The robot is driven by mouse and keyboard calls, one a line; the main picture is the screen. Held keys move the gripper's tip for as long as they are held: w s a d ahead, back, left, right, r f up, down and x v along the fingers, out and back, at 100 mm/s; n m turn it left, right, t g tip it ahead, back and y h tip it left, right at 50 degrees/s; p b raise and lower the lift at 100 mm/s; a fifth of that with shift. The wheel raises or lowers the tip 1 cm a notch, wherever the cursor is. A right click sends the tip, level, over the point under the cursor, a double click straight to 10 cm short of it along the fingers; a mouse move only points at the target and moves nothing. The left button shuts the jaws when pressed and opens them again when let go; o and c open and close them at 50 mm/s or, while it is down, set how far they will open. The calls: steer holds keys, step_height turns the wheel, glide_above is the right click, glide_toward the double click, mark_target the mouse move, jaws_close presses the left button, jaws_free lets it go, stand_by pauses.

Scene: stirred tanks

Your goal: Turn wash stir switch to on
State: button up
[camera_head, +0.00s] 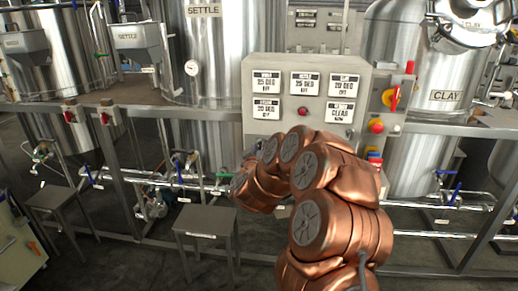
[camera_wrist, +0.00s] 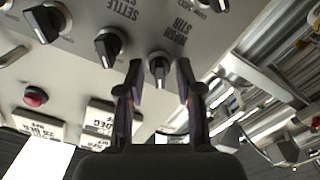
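The wash stir switch (camera_wrist: 158,68) is a dark knob with a pale pointer face on the grey panel. Its label appears upside down above it in the wrist view. My gripper (camera_wrist: 159,72) is open, with one dark finger on each side of the knob. The knob shows between the fingertips, and I cannot tell whether they touch it.
The settle stir knob (camera_wrist: 110,46) is close to the left finger, with another knob (camera_wrist: 46,22) beyond it. A red button (camera_wrist: 35,96) is on the panel. A red-and-yellow switch (camera_head: 391,97) is on the panel's right side. A small table (camera_head: 205,220) stands in front.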

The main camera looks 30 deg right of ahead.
jaws_close()
steer(key=shift+m+b, duration=0.3)
stand_by(0.3)
steer(key=shift+m+b, duration=3.65)
steer(key=shift+m, duration=1.95)
